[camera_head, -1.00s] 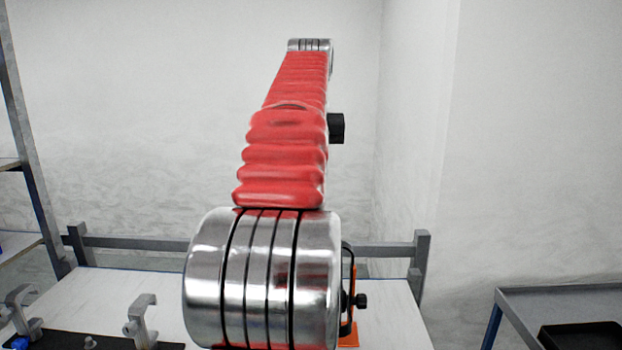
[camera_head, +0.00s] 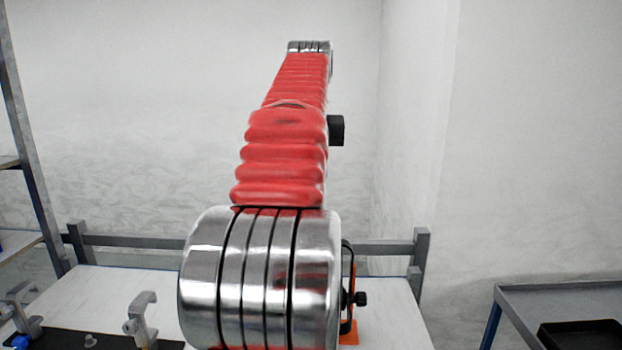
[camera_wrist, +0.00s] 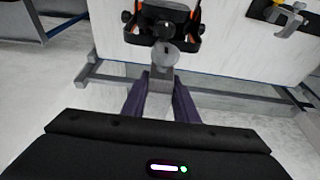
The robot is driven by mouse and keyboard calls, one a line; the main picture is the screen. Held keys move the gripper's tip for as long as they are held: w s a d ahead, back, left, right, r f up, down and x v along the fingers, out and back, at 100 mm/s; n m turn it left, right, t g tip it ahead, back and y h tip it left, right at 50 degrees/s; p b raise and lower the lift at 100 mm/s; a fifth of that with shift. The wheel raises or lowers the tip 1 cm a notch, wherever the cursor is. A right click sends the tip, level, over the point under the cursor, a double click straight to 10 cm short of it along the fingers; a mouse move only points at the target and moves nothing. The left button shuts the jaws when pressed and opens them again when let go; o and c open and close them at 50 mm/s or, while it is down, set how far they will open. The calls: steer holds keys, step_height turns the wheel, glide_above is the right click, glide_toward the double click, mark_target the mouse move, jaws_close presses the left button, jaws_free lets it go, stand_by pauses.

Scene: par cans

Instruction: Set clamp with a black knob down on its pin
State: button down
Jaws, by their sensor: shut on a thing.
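My gripper (camera_wrist: 160,98) shows in the wrist view with its two dark purple fingers shut on a grey metal clamp (camera_wrist: 158,78). A round grey disc and a dark rounded part show just beyond the fingertips; I cannot tell whether the dark part is the clamp's black knob. In the head view my arm hides the gripper and the held clamp. A small bare grey pin (camera_head: 90,340) stands on the black mat (camera_head: 65,341) at the lower left, between two other clamps.
On the mat stand a clamp with a blue knob (camera_head: 20,315) and another clamp (camera_head: 140,318); the wrist view shows a clamp with a yellow knob (camera_wrist: 285,18). A black-and-orange lamp stand (camera_head: 349,318) is on the white table (camera_head: 395,320). A grey cart (camera_head: 560,298) stands at right.

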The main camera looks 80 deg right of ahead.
steer(key=shift+f, duration=0.85)
steer(key=c, duration=0.8)
jaws_free()
steer(key=shift+o, duration=0.2)
stand_by(0.4)
steer(key=shift+v, duration=5.5)
steer(key=shift+w, duration=0.1)
